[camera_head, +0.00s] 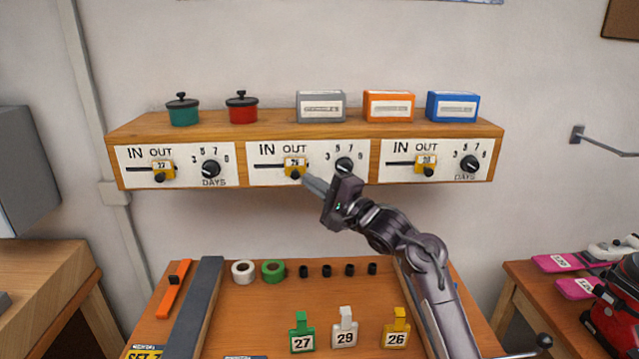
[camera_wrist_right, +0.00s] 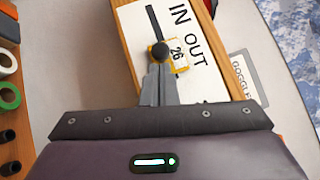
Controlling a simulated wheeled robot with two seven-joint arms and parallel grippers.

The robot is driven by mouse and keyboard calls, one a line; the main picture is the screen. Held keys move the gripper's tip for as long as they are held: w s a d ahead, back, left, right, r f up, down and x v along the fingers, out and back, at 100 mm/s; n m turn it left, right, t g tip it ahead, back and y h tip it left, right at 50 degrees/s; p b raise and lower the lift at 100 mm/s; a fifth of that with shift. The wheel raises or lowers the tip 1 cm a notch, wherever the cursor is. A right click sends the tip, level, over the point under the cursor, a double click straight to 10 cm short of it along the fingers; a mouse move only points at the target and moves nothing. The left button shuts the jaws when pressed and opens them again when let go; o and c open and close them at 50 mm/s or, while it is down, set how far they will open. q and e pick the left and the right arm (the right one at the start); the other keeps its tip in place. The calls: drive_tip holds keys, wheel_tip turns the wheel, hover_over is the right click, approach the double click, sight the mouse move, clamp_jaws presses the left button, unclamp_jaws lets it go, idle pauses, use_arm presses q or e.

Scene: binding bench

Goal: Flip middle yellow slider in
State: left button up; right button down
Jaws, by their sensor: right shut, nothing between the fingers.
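The middle yellow slider (camera_head: 295,164), marked 26 with a black knob, sits on the middle white panel (camera_head: 262,178) at the OUT end of its slot. My right gripper (camera_head: 308,181) is shut and empty, with its tips just right of and below the slider's knob. In the right wrist view the slider (camera_wrist_right: 180,58) and its knob show right at the tips of my shut fingers (camera_wrist_right: 160,72). I cannot tell whether the tips touch the knob. My left gripper is not in view.
Left (camera_head: 163,167) and right (camera_head: 425,167) yellow sliders sit on neighbouring panels, each beside a black days dial. Pots and boxes stand on the shelf (camera_head: 270,130) above. The bench (camera_head: 240,310) below holds tape rolls and numbered tags (camera_head: 302,335).

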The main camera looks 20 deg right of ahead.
drive_tip(key=w+a+p, duration=0.1)
drive_tip(key=a+p, duration=0.1)
drive_tip(key=a, duration=0.4)
drive_tip(key=shift+w+p, duration=0.3)
drive_tip(key=shift+p, duration=0.05)
drive_tip(key=shift+a, duration=0.1)
